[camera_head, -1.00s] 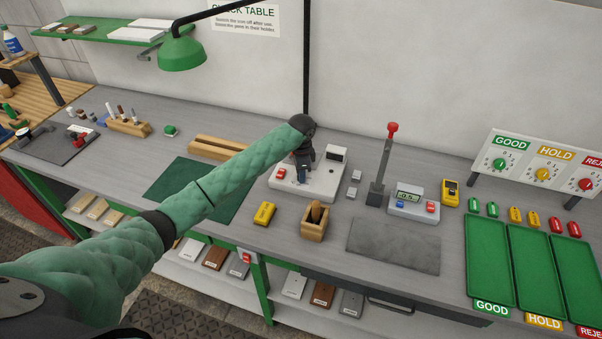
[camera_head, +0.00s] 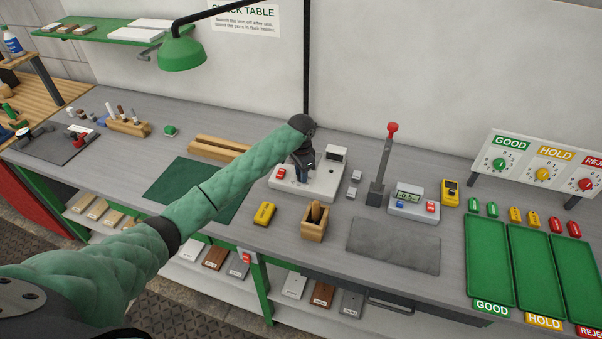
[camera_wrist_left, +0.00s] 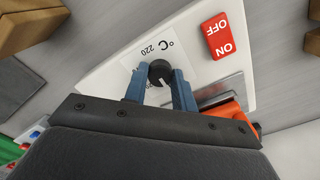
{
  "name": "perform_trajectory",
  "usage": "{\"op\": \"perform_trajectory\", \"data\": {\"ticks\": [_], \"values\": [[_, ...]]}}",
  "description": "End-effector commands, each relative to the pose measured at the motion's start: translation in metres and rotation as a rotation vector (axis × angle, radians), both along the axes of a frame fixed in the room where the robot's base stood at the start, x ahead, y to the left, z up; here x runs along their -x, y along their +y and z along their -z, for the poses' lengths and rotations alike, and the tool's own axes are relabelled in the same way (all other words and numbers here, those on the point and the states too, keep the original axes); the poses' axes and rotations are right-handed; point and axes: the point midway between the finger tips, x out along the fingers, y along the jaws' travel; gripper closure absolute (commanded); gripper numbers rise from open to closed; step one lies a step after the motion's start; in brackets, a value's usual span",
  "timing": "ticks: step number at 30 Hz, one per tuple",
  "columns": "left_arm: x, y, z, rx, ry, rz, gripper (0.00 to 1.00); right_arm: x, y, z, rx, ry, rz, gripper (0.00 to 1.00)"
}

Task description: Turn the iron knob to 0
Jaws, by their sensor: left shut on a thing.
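The iron station is a white box (camera_head: 325,184) in the middle of the bench in the head view. In the left wrist view its white panel (camera_wrist_left: 112,62) carries a black round knob (camera_wrist_left: 160,72) with a light pointer line, printed "°C" and "220" marks, and a red ON/OFF switch (camera_wrist_left: 218,38). My left gripper (camera_wrist_left: 160,78) has its two blue fingers on either side of the knob, shut on it. In the head view my left gripper (camera_head: 304,172) points down onto the station and hides the knob. The rest of the dial scale is hidden. My right gripper is not in view.
An orange part (camera_wrist_left: 230,106) lies beside the gripper in the wrist view. A wooden holder (camera_head: 314,228) and a yellow block (camera_head: 264,214) stand in front of the station. A red-tipped lever (camera_head: 383,165) and a meter (camera_head: 414,205) stand to the right.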

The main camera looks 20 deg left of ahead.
Motion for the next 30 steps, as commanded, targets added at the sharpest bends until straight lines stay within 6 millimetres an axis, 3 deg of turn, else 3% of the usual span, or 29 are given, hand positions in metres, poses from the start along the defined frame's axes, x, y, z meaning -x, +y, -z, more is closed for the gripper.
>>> {"op": "perform_trajectory", "data": {"ticks": [2,3,6,17,30], "values": [[-0.003,0.000,-0.005,0.002,-0.008,-0.001,0.96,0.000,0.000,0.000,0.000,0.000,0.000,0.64],[-0.003,0.000,-0.005,0.002,-0.008,-0.001,0.72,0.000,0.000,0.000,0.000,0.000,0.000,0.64],[-0.003,0.000,-0.004,0.002,-0.007,0.000,0.52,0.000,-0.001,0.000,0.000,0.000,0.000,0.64],[-0.001,0.000,-0.004,0.001,-0.004,0.001,0.52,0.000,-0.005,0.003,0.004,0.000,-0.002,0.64],[-0.002,0.000,-0.062,0.002,-0.006,0.001,0.52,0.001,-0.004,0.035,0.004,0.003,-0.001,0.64]]}}
